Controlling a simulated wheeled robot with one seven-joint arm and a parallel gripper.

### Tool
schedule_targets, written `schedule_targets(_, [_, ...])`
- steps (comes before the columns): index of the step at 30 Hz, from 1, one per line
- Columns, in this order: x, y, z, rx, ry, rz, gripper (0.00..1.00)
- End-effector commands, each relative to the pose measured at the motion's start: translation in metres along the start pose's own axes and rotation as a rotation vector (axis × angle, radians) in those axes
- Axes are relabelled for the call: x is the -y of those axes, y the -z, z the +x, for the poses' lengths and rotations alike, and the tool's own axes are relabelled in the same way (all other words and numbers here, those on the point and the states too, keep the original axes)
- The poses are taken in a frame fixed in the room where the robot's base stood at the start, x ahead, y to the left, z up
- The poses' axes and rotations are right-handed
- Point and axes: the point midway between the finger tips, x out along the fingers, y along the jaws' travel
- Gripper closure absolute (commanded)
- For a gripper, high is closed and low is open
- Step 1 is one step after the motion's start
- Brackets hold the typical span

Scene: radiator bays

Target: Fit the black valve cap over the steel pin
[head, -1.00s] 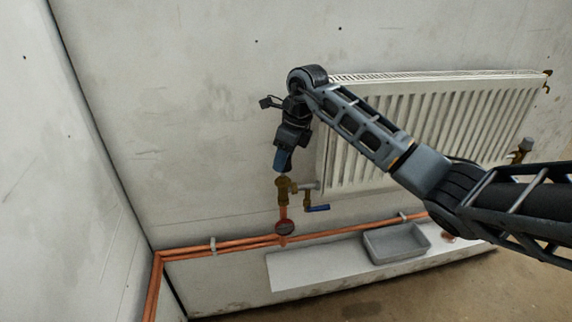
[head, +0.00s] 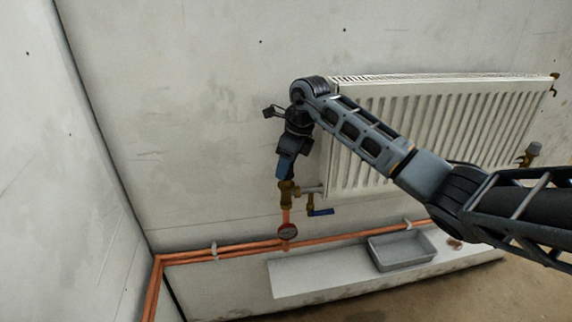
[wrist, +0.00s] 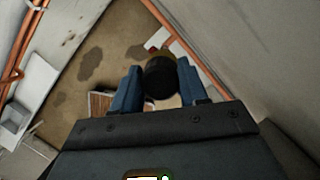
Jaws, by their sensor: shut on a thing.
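My gripper (head: 286,177) points down over the brass valve (head: 287,195) at the left end of the radiator. Its blue fingers reach the top of the valve. In the wrist view, my gripper (wrist: 158,72) is shut on the round black valve cap (wrist: 160,82), which sits between the two blue fingers. The steel pin is hidden behind the cap and fingers. I cannot tell whether the cap is around the pin or only above it.
The white radiator (head: 430,135) is close to the right of my gripper. Copper pipes (head: 235,249) run along the wall. A grey tray (head: 402,250) stands on the pale ledge (head: 310,277).

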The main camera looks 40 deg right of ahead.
Motion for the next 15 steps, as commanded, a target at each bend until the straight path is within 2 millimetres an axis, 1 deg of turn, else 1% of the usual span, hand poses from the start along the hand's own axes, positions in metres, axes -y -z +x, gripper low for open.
schedule_targets(8, [0.0001, 0.0001, 0.0004, 0.000, 0.000, 0.000, 0.85])
schedule_targets(15, [0.0003, 0.0015, 0.0048, 0.000, 0.000, 0.000, 0.85])
